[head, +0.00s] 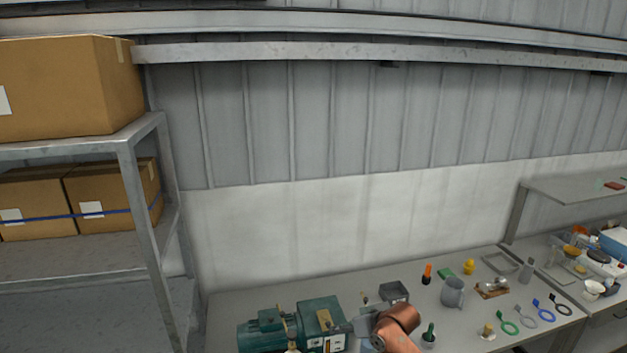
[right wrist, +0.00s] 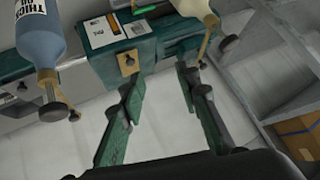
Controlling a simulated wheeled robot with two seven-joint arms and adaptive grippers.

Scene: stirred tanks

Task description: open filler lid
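A green machine (head: 315,318) stands on the bench at the bottom of the head view. In the right wrist view its green housing (right wrist: 160,50) fills the upper middle. A small brass-coloured plate with a dark knob (right wrist: 128,62) is on the housing; I cannot tell whether it is the filler lid. My right gripper (right wrist: 160,84) is open and empty, its two fingers apart below the housing in the picture. In the head view my right gripper (head: 345,328) is beside the machine's right end, partly hidden by the machine. My left gripper is not in view.
A blue-grey bottle (right wrist: 38,38) and a cream bottle (right wrist: 195,14) show near the gripper in the wrist view. Metal shelving with boxes (head: 65,90) stands left.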

